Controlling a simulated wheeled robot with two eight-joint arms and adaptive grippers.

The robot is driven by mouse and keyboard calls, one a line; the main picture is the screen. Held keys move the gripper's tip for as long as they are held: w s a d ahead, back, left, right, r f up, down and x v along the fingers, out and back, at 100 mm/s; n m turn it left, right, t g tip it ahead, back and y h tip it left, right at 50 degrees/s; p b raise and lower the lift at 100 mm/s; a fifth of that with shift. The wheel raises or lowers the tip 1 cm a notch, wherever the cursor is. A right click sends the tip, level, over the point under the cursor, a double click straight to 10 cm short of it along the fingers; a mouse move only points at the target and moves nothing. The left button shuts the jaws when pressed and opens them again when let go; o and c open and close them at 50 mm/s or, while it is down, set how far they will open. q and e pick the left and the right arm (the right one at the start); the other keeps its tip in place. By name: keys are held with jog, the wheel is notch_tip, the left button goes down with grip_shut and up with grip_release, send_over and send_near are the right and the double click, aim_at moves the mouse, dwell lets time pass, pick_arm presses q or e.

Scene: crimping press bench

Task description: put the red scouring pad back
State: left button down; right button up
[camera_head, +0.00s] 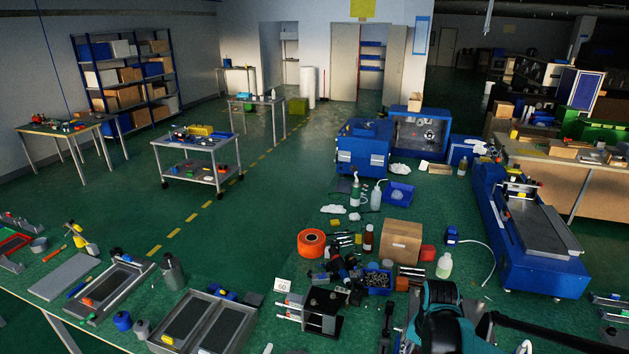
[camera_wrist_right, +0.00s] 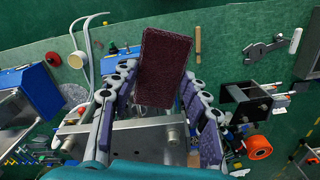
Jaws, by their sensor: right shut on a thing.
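The red scouring pad (camera_wrist_right: 163,68) is a dark red, rough rectangular block in the right wrist view. My right gripper (camera_wrist_right: 158,80) is shut on it, with a jointed finger along each side. The pad's far end sticks out past the fingertips, over a green surface. In the head view my right arm comes in at the bottom right, and I cannot make out the pad there. My left gripper is in neither view.
The green bench top is crowded. A cardboard box (camera_head: 400,242), a blue bin of small parts (camera_head: 377,281), an orange spool (camera_head: 311,243) and a clear bottle (camera_head: 444,265) stand near my right arm. A blue machine (camera_head: 528,235) stands at the right.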

jog(key=a+f+n, duration=0.4)
jog(key=a+n, duration=0.4)
notch_tip(320, 180, down, 28)
jog(key=b, duration=2.8)
jog(key=shift+s+r, duration=0.15)
jog(key=shift+r, duration=0.05)
jog(key=shift+d, duration=0.1)
